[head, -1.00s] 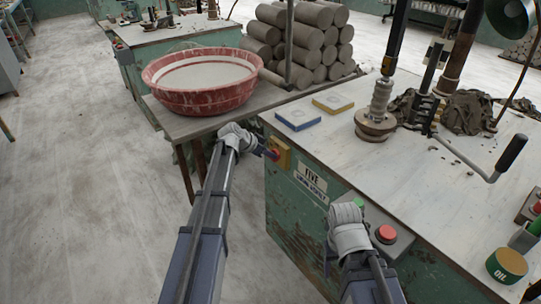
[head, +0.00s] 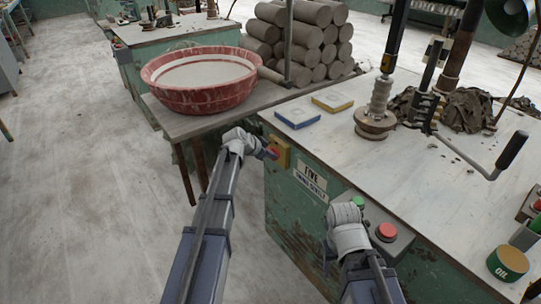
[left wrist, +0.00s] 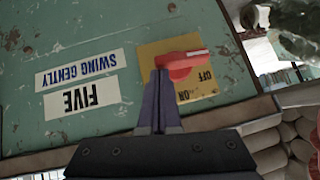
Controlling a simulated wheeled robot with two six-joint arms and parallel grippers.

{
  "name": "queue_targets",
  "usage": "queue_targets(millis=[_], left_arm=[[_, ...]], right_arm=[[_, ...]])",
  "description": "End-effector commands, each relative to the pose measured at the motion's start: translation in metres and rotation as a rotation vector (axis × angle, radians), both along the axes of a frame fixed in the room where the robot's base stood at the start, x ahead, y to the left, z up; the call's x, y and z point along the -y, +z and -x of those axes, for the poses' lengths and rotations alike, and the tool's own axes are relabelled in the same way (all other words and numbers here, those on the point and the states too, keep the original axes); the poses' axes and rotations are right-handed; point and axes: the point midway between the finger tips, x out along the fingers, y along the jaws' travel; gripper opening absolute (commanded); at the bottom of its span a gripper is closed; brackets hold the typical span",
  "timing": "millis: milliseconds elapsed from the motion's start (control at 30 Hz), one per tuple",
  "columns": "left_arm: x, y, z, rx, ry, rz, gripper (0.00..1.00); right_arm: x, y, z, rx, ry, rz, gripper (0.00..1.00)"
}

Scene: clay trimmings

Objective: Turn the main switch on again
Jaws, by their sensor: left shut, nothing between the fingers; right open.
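The main switch is a red rotary handle on a yellow plate (head: 284,148) on the green cabinet's front, partly hidden by my left gripper (head: 268,153) in the head view. In the left wrist view the red handle (left wrist: 184,61) lies nearly level across the plate (left wrist: 205,92), which shows upside-down ON and OFF marks. My left gripper (left wrist: 160,78) is shut and empty, its tips at the handle's left end; I cannot tell whether they touch. My right gripper (head: 331,257) is open beside the cabinet front, mostly hidden by its own wrist.
Beside my right wrist are a green button (head: 358,202) and a red button (head: 386,232). A FIVE / SWING GENTLY label (head: 311,180) is right of the switch. A red basin (head: 200,98) stands on a low table behind the left arm. The floor at left is clear.

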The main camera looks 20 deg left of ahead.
Motion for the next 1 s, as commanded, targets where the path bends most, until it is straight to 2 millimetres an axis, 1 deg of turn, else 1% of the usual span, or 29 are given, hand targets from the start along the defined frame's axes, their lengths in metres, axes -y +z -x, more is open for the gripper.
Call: queue_targets(millis=[33,267,467,667,900,1000], left_arm=[[0.002,-0.003,0.003,0.014,-0.003,-0.02,0.0],[0.007,-0.012,0.008,0.121,-0.002,-0.158,0.0],[0.01,-0.021,0.01,0.24,-0.002,-0.309,0.0],[0.012,-0.031,0.011,0.357,-0.002,-0.459,0.0],[0.012,-0.042,0.011,0.497,-0.001,-0.641,0.0],[0.012,-0.044,0.01,0.546,-0.002,-0.701,0.0]], right_arm=[[0.0,-0.004,0.0,0.0,0.0,0.0,0.61],[0.0,-0.021,0.0,0.0,0.0,0.0,0.61],[0.0,-0.044,0.0,0.0,0.0,0.001,0.61],[0.001,-0.071,0.0,0.002,0.001,0.005,0.61],[0.002,-0.11,-0.001,0.004,0.005,0.01,0.61],[0.002,-0.122,-0.001,0.004,0.007,0.011,0.61]])
